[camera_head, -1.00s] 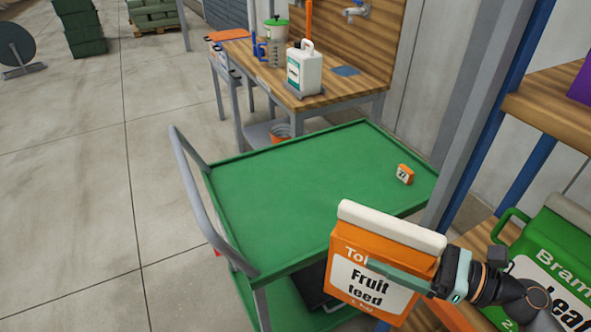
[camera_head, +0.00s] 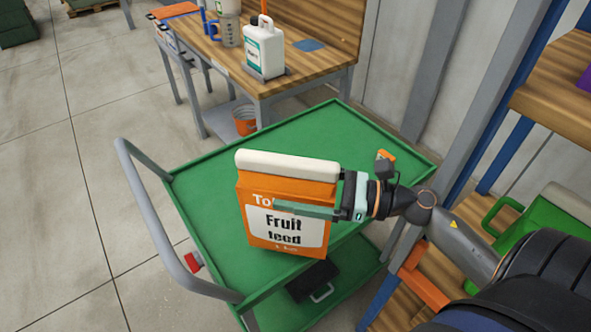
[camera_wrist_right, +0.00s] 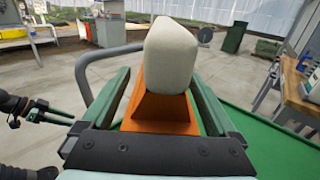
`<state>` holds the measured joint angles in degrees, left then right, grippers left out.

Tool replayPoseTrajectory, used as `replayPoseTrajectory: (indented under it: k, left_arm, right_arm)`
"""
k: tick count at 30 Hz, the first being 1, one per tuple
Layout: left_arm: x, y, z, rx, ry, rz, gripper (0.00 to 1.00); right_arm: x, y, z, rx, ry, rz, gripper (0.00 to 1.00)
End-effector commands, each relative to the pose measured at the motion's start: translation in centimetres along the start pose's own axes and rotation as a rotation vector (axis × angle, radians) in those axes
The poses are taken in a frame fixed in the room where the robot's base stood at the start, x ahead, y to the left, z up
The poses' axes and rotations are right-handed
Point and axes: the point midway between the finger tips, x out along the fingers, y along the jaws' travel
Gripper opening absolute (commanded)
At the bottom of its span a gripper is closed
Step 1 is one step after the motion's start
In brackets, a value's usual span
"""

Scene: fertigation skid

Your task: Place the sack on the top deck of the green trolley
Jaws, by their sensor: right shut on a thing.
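The orange sack (camera_head: 285,190), labelled "Fruit feed" with a white top, is upright in my right gripper (camera_head: 290,208). One finger lies across its front face; the other is hidden behind it in the head view. The right wrist view shows the sack (camera_wrist_right: 160,105) between both fingers. The green trolley (camera_head: 205,205) has a flat top deck, and the sack appears over its front half. I cannot tell whether its bottom touches the deck. My left gripper (camera_wrist_right: 50,114) seems to show at the left of the wrist view, too small to read.
A grey handle (camera_head: 150,220) rises at the trolley's left. A black case (camera_head: 312,281) lies on the lower deck. Wooden shelving (camera_head: 560,105) stands right; a workbench (camera_head: 290,85) stands behind.

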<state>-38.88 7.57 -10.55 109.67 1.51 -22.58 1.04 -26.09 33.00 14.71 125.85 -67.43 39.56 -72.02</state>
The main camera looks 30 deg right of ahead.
Motion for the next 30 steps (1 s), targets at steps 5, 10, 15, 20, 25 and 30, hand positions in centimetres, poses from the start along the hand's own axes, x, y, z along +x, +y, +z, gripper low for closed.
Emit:
replayPoseTrajectory:
  k: [5, 10, 15, 20, 25, 30]
  left_arm:
    - [-1.2, 0.1, -1.3, 0.0, 0.0, 0.0, 0.5]
    - [-2.0, 0.2, -2.2, 0.0, 0.0, 0.0, 0.5]
    - [-3.0, 0.2, -3.2, 0.0, 0.0, 0.0, 0.5]
    - [-4.0, 0.3, -4.4, 0.0, 0.0, 0.0, 0.5]
    - [-4.7, 0.4, -5.1, 0.0, 0.0, 0.0, 0.5]
    - [-4.7, 0.4, -5.1, 0.0, 0.0, 0.0, 0.5]
  right_arm:
    - [-1.1, -1.3, 3.0, -0.003, 0.001, -0.132, 0.0]
    - [-2.3, -2.6, 4.9, -0.004, 0.002, -0.259, 0.0]
    - [-4.0, -4.0, 6.9, -0.001, 0.0, -0.406, 0.0]
    - [-6.2, -5.4, 8.8, 0.001, -0.005, -0.574, 0.0]
    - [-8.1, -6.2, 9.6, -0.002, -0.006, -0.702, 0.0]
    - [-8.4, -7.0, 9.3, -0.005, -0.007, -0.736, 0.0]
